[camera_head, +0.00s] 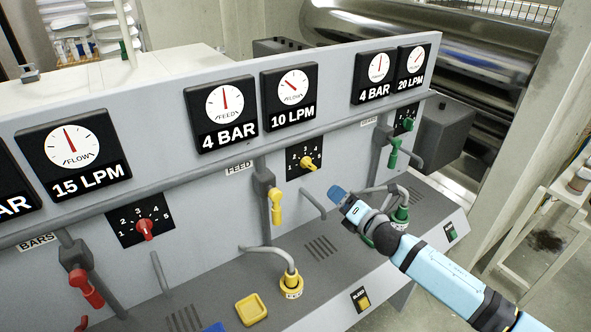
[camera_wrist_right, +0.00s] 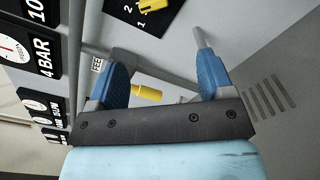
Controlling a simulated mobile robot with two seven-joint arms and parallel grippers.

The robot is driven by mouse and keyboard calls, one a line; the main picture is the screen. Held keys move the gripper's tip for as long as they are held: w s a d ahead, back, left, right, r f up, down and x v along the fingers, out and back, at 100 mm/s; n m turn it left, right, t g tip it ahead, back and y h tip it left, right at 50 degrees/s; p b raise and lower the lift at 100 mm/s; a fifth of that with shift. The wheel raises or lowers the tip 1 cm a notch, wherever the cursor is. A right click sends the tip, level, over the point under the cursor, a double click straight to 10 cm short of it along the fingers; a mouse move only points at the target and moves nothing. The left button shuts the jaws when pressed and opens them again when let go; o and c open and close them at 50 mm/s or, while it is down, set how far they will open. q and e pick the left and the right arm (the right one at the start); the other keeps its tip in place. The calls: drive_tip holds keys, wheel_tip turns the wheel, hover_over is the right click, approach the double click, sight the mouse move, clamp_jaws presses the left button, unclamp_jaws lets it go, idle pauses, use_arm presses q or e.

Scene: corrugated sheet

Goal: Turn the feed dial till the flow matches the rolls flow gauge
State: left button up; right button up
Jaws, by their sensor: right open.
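The yellow feed dial (camera_head: 307,162) sits on a black plate numbered 1 to 5, right of the FEED label (camera_head: 239,168). Its exact setting is too small to read. The feed flow gauge (camera_head: 289,95), marked 10 LPM, has its red needle pointing up-left. The far-right gauge (camera_head: 411,66), marked 20 LPM, has its needle pointing up-right; its section label is unreadable. My right gripper (camera_head: 338,194) is below and right of the dial, apart from it. In the right wrist view, the gripper (camera_wrist_right: 165,72) is open and empty, with the yellow dial (camera_wrist_right: 150,3) at the top edge.
A yellow valve handle (camera_head: 275,205) hangs left of the dial. A grey bar (camera_head: 313,203) juts from the panel below it. A yellow hose fitting (camera_head: 291,284) and yellow tray (camera_head: 251,309) are on the ledge. Green fittings (camera_head: 400,213) stand near my right arm.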

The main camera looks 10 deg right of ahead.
sight(312, 168)
use_arm(q)
wheel_tip(312, 168, down, 2)
drive_tip(key=b, duration=0.2)
drive_tip(key=shift+w+f+b, duration=0.15)
drive_tip(key=shift+b, duration=0.2)
use_arm(e)
drive_tip(key=shift+n, duration=0.5)
drive_tip(key=x, duration=0.4)
drive_tip(key=r+x, duration=0.1)
drive_tip(key=x, duration=0.8)
drive_tip(key=shift+w+d+r, duration=0.1)
drive_tip(key=shift+w+r, duration=0.05)
drive_tip(key=shift+w, duration=0.25)
drive_tip(key=shift+w+a, duration=0.2)
drive_tip(key=shift+w, duration=0.25)
use_arm(q)
drive_tip(key=shift+d, duration=0.1)
use_arm(e)
drive_tip(key=c, duration=0.9)
